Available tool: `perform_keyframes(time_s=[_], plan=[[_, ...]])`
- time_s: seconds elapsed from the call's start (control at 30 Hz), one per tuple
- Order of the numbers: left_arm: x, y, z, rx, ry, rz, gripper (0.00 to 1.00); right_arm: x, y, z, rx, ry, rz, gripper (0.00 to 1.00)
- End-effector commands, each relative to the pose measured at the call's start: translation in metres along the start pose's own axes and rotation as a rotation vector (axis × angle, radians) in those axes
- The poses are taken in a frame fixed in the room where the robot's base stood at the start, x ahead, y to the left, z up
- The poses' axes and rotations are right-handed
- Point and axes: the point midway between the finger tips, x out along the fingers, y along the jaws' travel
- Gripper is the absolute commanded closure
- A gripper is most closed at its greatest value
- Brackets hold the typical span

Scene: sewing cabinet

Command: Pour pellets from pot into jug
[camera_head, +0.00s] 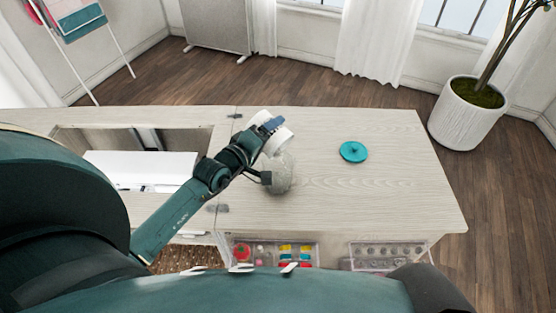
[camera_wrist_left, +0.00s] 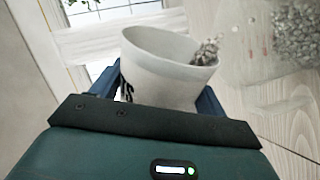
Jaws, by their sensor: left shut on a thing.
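My left gripper (camera_head: 268,128) is shut on the white pot (camera_head: 282,141), which is tilted over the cabinet top. In the left wrist view the pot (camera_wrist_left: 160,82) shows black lettering and sits between the fingers. Grey pellets (camera_wrist_left: 206,50) show at the right side of its mouth. The clear jug (camera_head: 278,178) stands on the cabinet top just below and beside the pot. In the left wrist view, grey pellets (camera_wrist_left: 298,36) show in the jug at the upper right. The jug's rim is hard to make out. My right gripper is not in view.
A teal lid (camera_head: 353,152) lies on the cabinet top (camera_head: 400,200) to the right, with clear room around it. An open recess with a white machine (camera_head: 150,168) is at left. Clear bins (camera_head: 270,252) of sewing supplies sit below the front edge. A potted plant (camera_head: 468,115) stands beyond.

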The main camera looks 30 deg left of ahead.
Motion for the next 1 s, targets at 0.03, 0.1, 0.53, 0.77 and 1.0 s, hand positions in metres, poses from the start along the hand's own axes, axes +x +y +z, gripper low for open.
perform_keyframes(time_s=[0.03,0.1,0.53,0.77,1.0], plan=[[-0.0001,0.0006,0.0,0.003,0.001,0.001,0.51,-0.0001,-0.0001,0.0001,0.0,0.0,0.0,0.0],[-0.0001,0.0008,0.0002,0.008,0.002,0.001,0.51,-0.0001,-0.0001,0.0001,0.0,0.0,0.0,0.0],[-0.0004,0.0021,0.0015,0.037,0.008,0.001,0.51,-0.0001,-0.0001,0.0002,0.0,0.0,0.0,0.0],[-0.0006,0.0027,0.0022,0.054,0.011,0.002,0.51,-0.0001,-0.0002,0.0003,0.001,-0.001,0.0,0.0],[-0.0007,0.0035,0.0029,0.07,0.014,0.002,0.51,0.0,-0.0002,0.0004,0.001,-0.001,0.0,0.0]])
